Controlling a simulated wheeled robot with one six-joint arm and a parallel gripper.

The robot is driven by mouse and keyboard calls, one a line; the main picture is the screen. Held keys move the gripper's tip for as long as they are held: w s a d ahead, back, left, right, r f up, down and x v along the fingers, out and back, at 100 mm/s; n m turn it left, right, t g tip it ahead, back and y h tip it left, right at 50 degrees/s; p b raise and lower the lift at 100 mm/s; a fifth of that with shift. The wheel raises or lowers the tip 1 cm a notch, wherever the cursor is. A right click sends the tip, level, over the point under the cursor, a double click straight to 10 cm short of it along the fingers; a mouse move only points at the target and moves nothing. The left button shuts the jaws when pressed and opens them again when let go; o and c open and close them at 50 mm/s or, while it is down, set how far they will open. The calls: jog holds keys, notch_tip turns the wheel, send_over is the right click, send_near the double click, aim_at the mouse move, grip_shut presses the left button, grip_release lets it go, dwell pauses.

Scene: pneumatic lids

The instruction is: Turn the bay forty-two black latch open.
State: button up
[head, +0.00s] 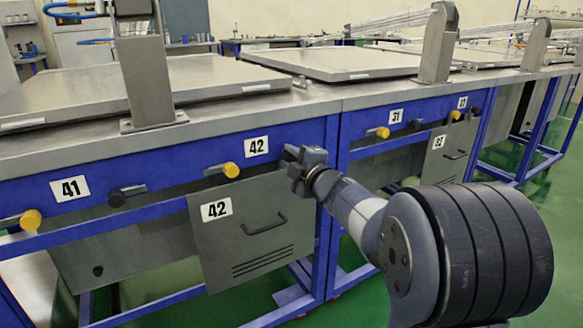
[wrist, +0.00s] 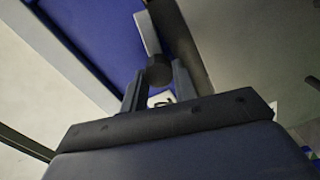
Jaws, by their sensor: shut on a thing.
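The bay forty-two black latch shows in the wrist view as a dark round knob (wrist: 158,70) with a light grey bar (wrist: 147,32) extending from it along the blue rail. My gripper (wrist: 158,84) has its two fingers on either side of the knob and is shut on it. In the head view my gripper (head: 295,158) is at the blue rail, right of the upper "42" label (head: 256,146), and hides the latch there. The bay forty-two yellow latch (head: 231,170) sits left of it, its grey bar pointing left.
Below the rail hangs a grey "42" panel (head: 255,240) with a handle. Bay forty-one has a yellow knob (head: 30,219) and a black knob (head: 117,198) on the left. Flat lids (head: 340,62) lie on the metal bench top. Green floor is open at the right.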

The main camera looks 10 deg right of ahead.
jog(key=shift+f+n+b, duration=0.15)
jog(key=shift+n+b, duration=0.65)
jog(key=shift+n, duration=0.5)
jog(key=o, duration=1)
jog(key=shift+c, duration=0.2)
jog(key=shift+s, duration=0.1)
jog(key=shift+s+d, duration=0.15)
jog(key=shift+s, duration=0.15)
jog(key=p+v, duration=0.2)
jog(key=v, duration=0.8)
jog(key=shift+w, duration=0.15)
